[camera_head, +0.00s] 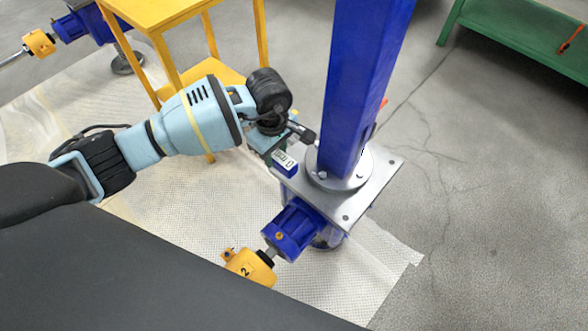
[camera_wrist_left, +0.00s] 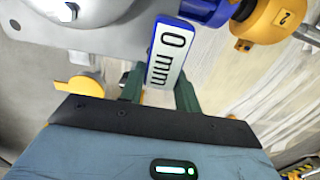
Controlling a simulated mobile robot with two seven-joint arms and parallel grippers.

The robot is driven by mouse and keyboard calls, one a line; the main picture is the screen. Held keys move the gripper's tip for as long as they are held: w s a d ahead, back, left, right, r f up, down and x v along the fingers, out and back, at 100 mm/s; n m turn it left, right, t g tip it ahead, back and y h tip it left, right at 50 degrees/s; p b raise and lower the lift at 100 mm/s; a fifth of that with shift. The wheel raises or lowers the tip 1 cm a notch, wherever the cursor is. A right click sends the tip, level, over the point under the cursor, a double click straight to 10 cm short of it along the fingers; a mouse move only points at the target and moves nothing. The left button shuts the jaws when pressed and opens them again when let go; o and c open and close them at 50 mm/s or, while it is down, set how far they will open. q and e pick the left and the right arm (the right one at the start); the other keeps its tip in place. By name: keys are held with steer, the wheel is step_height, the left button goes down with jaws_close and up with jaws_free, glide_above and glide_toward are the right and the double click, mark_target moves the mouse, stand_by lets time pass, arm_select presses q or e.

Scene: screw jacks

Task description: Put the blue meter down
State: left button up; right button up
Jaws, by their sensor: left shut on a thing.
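The blue meter (camera_head: 285,163) is a small blue block with a white face. The face reads "0 mm" in the left wrist view (camera_wrist_left: 171,53). My left gripper (camera_head: 277,150) is shut on it, with the two dark green fingers (camera_wrist_left: 159,88) on either side of its lower end in the wrist view. The meter is tilted and is at the left edge of the grey square plate (camera_head: 362,192) of the screw jack. I cannot tell whether it touches the plate. My right gripper is not in view.
A thick blue column (camera_head: 362,80) stands on the plate. A blue gear unit (camera_head: 294,230) and a yellow motor (camera_head: 250,267) marked "2" are in front. A yellow stand (camera_head: 150,14) is behind my left arm. A green bench (camera_head: 520,42) is at the back right. The right floor is clear.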

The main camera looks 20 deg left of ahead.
mark_target(290, 160)
arm_select(q)
steer(key=shift+s+d+f, duration=0.1)
steer(key=shift+s+d, duration=0.05)
steer(key=shift+d, duration=0.85)
steer(key=shift+s+d+f, duration=0.1)
steer(key=shift+s+d, duration=0.05)
steer(key=shift+d, duration=0.85)
steer(key=f, duration=0.1)
steer(key=d+f+b, duration=0.1)
steer(key=f, duration=0.1)
steer(key=shift+s+f, duration=0.1)
steer(key=shift+f, duration=0.15)
steer(key=shift+f, duration=0.1)
steer(key=shift+f, duration=0.15)
steer(key=o, duration=0.9)
steer(key=shift+r, duration=0.2)
